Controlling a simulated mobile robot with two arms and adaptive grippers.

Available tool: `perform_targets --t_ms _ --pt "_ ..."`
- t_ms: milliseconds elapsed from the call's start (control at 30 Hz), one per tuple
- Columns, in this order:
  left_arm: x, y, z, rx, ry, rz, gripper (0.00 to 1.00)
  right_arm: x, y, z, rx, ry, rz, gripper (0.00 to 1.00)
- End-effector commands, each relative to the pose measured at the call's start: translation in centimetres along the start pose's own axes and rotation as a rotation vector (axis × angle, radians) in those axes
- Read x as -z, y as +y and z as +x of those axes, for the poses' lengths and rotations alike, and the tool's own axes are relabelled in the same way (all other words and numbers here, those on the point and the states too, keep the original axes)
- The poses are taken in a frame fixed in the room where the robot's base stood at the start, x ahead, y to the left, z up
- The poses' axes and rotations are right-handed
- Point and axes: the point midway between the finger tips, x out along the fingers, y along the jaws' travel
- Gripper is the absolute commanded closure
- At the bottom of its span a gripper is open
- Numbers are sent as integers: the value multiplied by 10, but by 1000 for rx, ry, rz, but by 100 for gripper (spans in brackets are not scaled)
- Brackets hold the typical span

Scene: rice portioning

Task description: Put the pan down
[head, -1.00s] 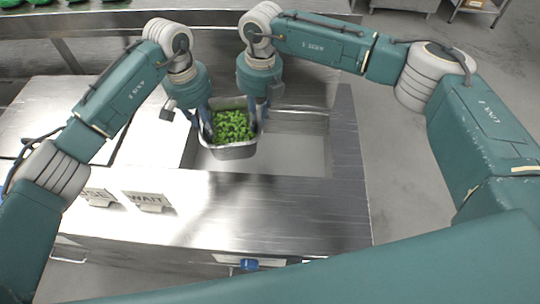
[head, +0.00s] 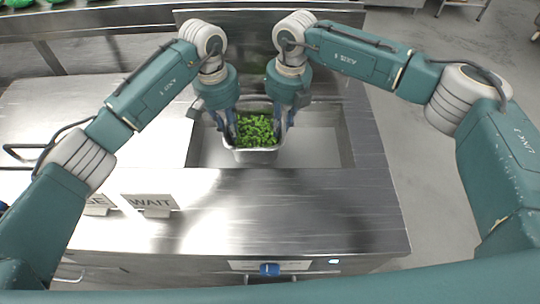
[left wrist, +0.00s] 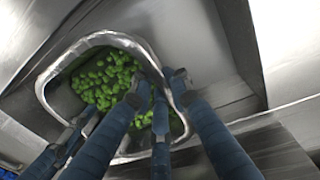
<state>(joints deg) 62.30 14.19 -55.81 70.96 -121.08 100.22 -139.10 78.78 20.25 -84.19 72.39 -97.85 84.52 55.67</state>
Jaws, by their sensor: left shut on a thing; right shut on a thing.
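A metal pan (head: 256,156) filled with green pieces (head: 256,130) is held between my two grippers at the open rectangular well in the steel counter. My left gripper (head: 231,136) is shut on the pan's left side. My right gripper (head: 281,134) is shut on its right side. In the left wrist view the pan's rim (left wrist: 130,40) shows, with the dark blue fingers over it. The pan looks roughly level. I cannot tell whether its underside touches anything.
The well (head: 318,147) has free room to the right of the pan. A WAIT sign (head: 150,202) and another sign (head: 98,205), partly hidden by my left arm, stand on the counter at the left. The counter's front (head: 290,215) is clear.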

Motion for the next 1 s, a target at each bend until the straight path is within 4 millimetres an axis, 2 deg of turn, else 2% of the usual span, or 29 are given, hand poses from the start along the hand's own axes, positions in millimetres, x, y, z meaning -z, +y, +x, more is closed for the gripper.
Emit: perform_targets --t_ms 33,367,1000 --pt "-1 -7 2 17 -4 -7 100 -2 -4 -2 8 -5 4 100" --pt "-1 -8 13 17 -5 -7 100 -2 -5 9 9 -5 4 100" --pt "-1 -12 54 17 -5 -7 100 -2 -9 50 9 -5 4 100"
